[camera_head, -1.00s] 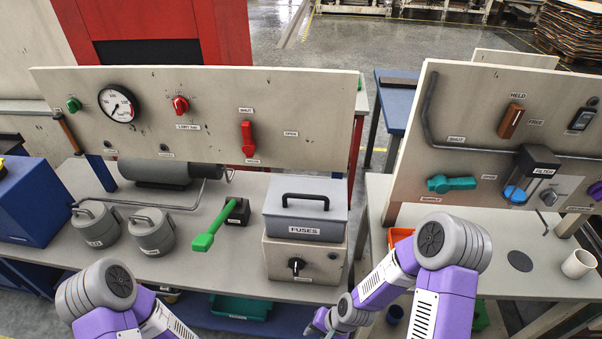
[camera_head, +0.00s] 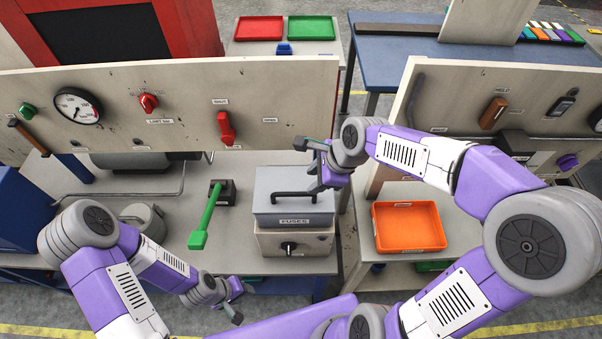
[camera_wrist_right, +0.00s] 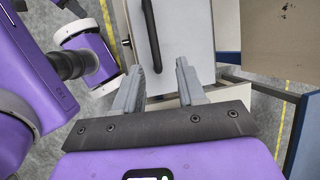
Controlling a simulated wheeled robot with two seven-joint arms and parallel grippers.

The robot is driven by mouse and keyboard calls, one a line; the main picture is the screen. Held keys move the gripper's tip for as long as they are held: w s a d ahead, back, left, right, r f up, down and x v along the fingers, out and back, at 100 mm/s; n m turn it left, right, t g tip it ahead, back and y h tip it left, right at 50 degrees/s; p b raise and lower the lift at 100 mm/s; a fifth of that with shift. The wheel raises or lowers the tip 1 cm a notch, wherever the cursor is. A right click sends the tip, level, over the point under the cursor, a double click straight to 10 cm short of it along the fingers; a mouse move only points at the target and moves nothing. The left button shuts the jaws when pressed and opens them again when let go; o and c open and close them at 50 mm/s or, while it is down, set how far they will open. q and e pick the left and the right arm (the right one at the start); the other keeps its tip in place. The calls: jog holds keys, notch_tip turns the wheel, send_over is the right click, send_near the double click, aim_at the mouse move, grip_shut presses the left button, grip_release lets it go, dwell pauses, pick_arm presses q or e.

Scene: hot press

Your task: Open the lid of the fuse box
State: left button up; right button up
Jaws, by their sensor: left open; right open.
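The fuse box (camera_head: 294,243) stands on the bench, with a "FUSES" label on its front and a dark knob below. Its grey lid (camera_head: 275,180) is shut and has a black bar handle (camera_head: 292,194) on top. My right gripper (camera_head: 312,166) is open just right of the lid, above the bench, apart from the handle. In the right wrist view, its two open fingers (camera_wrist_right: 161,66) point towards the grey lid (camera_wrist_right: 198,25), with the black handle (camera_wrist_right: 150,35) beyond the fingertips. My left gripper (camera_head: 237,300) is open and empty, low in front of the bench.
A green lever (camera_head: 207,222) on a dark base stands left of the fuse box. An orange tray (camera_head: 408,228) lies to its right. An upright panel (camera_head: 180,105) with a gauge and red handles rises behind. A grey pot (camera_head: 146,219) is partly behind my left arm.

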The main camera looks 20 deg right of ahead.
aim_at(302, 193)
jog(key=x, duration=0.4)
jog(key=s+x, duration=0.1)
jog(key=x, duration=0.1)
jog(key=shift+w+a+f+b, duration=0.15)
jog(key=shift+a+f+b, duration=0.05)
jog(key=shift+f+b, duration=0.2)
grip_shut()
jog(key=shift+r, duration=0.1)
